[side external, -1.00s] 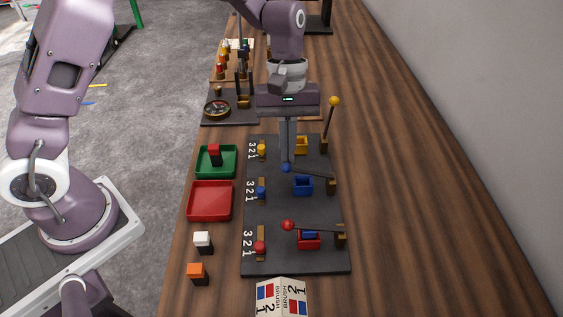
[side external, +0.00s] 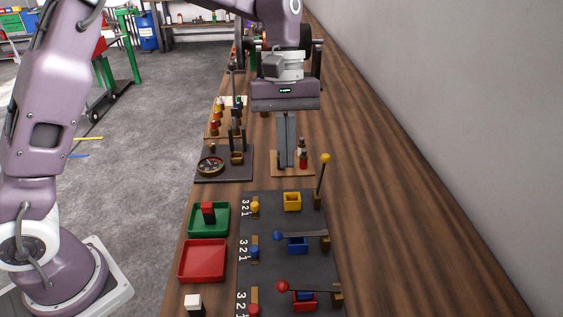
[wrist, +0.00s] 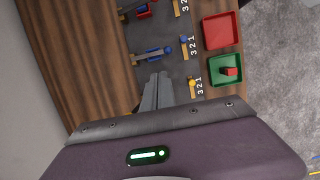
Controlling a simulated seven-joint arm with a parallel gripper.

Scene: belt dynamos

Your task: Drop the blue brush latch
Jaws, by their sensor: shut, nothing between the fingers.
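The blue brush latch is a dark lever with a blue ball (side external: 277,236) at its left end. It lies about level across the blue holder (side external: 298,246) on the dark board (side external: 272,275). In the wrist view the blue ball (wrist: 168,49) and the blue holder (wrist: 151,55) show just beyond my fingertips. My gripper (side external: 287,166) is shut and empty. Its fingers point down, behind the board in the side view and apart from the lever.
The yellow-ball lever (side external: 325,158) stands upright by the yellow holder (side external: 292,201). The red-ball lever (side external: 282,287) lies over the red holder (side external: 304,300). A green tray (side external: 222,232) with a red block and an empty red tray (side external: 203,262) lie left. The wood at right is clear.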

